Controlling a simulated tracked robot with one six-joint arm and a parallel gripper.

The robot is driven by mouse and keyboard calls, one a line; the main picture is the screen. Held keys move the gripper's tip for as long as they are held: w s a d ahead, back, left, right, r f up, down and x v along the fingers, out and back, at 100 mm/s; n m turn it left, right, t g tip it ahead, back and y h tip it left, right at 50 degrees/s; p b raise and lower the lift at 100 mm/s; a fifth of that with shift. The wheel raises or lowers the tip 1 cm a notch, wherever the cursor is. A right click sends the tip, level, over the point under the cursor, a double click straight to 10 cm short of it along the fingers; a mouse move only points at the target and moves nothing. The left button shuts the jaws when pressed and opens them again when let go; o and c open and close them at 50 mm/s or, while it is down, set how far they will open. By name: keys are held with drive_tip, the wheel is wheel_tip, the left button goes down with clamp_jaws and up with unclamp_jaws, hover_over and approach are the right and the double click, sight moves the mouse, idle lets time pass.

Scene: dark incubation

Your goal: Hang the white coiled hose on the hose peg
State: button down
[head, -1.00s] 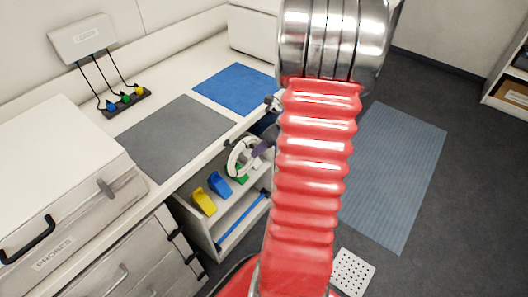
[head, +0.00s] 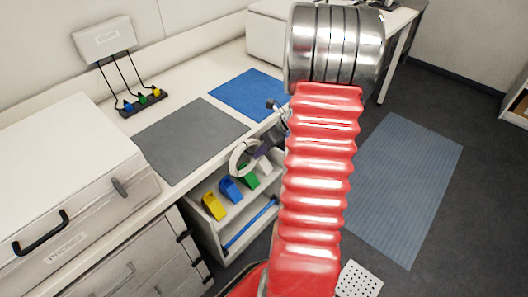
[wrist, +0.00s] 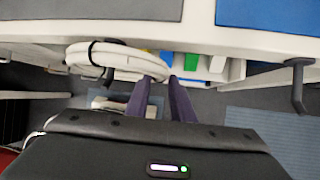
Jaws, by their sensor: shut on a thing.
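The white coiled hose (head: 237,160) hangs as a ring from my gripper, in front of the bench edge in the head view. In the wrist view the hose (wrist: 112,54) extends left from my fingers, with a dark band around its coils. My gripper (wrist: 160,82) has purple fingers shut on the right end of the coil. In the head view my gripper (head: 268,145) is partly hidden by my red arm. A dark hooked peg (wrist: 297,90) hangs from the bench edge at the right of the wrist view, apart from the hose.
Below the hose stands a shelf unit (head: 219,238) with yellow, blue, green and white blocks. A grey mat (head: 190,138) and a blue mat (head: 250,93) lie on the bench. A large case (head: 62,185) fills the left.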

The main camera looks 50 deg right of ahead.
drive_tip(key=shift+f, duration=0.65)
drive_tip(key=c, duration=1.5)
unclamp_jaws()
drive_tip(key=shift+o, duration=0.2)
drive_tip(key=shift+s, duration=0.1)
drive_tip(key=v, duration=1.3)
drive_tip(key=shift+r, duration=0.35)
